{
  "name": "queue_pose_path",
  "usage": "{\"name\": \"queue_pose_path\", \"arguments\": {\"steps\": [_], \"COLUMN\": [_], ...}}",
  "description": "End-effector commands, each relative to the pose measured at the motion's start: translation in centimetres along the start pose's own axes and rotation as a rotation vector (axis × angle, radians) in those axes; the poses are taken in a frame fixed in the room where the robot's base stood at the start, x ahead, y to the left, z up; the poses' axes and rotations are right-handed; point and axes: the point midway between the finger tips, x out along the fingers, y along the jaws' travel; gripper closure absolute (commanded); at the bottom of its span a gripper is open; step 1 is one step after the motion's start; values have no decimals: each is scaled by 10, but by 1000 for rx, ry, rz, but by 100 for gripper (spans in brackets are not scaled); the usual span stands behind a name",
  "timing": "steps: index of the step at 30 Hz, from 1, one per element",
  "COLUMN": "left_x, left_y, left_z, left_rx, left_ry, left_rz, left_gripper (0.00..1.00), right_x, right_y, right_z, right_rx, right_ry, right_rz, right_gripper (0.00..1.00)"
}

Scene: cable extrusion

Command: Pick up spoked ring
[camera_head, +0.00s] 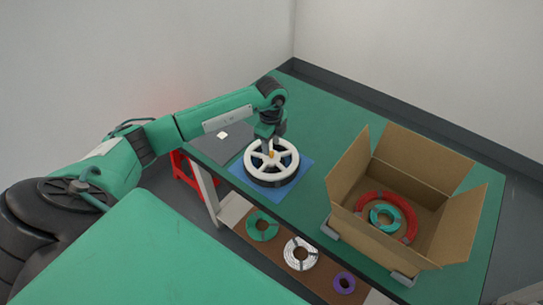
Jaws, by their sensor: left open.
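The spoked ring (257,160) is white with several spokes and a dark lower part. It lies on a blue mat (296,180) on the green table, left of the box. My left gripper (271,152) points down over the middle of the ring, with its fingertips at or just above the spokes; I cannot tell whether they touch. It is open, and its fingers are small and partly hidden. My right gripper does not show.
An open cardboard box (454,228) on the table's right holds a red ring (363,200) and a teal ring (374,215). A lower shelf holds a green coil (262,218), a white coil (290,257) and a purple ring (344,275). The table's back is clear.

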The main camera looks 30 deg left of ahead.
Motion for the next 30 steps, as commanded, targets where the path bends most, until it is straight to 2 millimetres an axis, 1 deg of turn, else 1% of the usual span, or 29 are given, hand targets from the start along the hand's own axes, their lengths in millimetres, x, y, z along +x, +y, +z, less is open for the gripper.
{"name": "queue_pose_path", "arguments": {"steps": [1, 2, 3, 6, 9, 14, 15, 20, 21, 30], "left_x": [6, 10, 17, 29, 34, 34, 34, 34, 34, 33], "left_y": [1, 2, 1, 1, 0, 0, 0, 0, 0, 0], "left_z": [-1, -1, 0, -1, -1, 0, 0, 0, 0, 0], "left_rx": [-1, -1, -2, 0, 0, 0, 0, 0, 0, 0], "left_ry": [1, 1, 0, 1, 1, 1, 1, 1, 1, 1], "left_rz": [5, 5, 4, 2, 0, 0, 0, 0, 0, 0], "left_gripper": [58, 58, 58, 58, 58, 58, 60, 92, 99, 100], "right_x": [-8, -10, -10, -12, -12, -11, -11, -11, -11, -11], "right_y": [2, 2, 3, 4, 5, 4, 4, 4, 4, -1], "right_z": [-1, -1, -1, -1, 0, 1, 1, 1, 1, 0], "right_rx": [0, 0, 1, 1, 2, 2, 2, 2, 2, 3], "right_ry": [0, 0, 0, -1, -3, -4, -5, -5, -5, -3], "right_rz": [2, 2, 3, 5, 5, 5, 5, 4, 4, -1], "right_gripper": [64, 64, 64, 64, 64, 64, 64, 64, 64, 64]}}
